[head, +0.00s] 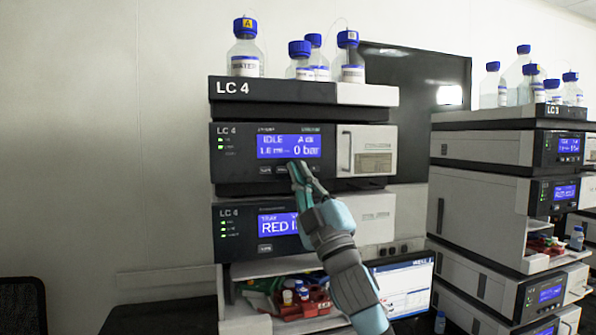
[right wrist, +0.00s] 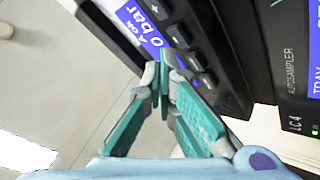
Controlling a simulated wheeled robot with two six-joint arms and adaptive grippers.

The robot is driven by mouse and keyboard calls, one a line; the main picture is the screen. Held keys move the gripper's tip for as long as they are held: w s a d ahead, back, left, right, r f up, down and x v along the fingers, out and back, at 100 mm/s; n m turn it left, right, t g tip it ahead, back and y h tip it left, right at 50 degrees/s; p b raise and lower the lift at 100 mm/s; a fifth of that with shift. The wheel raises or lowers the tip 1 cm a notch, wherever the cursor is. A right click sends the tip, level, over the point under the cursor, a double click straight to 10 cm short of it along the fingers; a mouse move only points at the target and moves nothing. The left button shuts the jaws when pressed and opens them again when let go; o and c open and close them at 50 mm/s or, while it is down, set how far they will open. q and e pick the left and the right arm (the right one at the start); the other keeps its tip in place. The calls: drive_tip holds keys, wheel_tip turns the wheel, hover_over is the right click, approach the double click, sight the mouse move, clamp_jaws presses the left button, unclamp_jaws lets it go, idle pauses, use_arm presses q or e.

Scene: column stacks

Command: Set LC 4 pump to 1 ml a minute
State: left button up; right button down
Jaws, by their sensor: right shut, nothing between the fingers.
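The LC 4 pump (head: 230,168) is the upper display module of the near stack. Its blue screen (head: 289,145) reads IDLE and 0 bar; the flow figure at lower left is too blurred to read surely. In the right wrist view the screen (right wrist: 135,18) also shows 0 bar. A row of dark buttons (right wrist: 180,36) runs along it, one marked with a plus. My right gripper (head: 296,166) is shut and empty, its fingertips (right wrist: 161,68) at the button row just below the screen. I cannot tell whether they touch a button. My left gripper is out of view.
The LC 4 autosampler (head: 230,245) sits below the pump, its screen partly hidden by my right gripper. Blue-capped bottles (head: 245,50) stand on top of the stack. A lower shelf holds red racks (head: 310,303). A laptop (head: 408,285) and the LC 3 stack (head: 480,190) stand to the right.

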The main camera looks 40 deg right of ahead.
drive_tip(key=shift+s, duration=0.1)
drive_tip(key=s, duration=0.1)
drive_tip(key=s+a+b, duration=0.1)
drive_tip(key=s, duration=0.2)
drive_tip(key=shift+s+a, duration=0.25)
drive_tip(key=shift+a, duration=0.1)
idle(1.7)
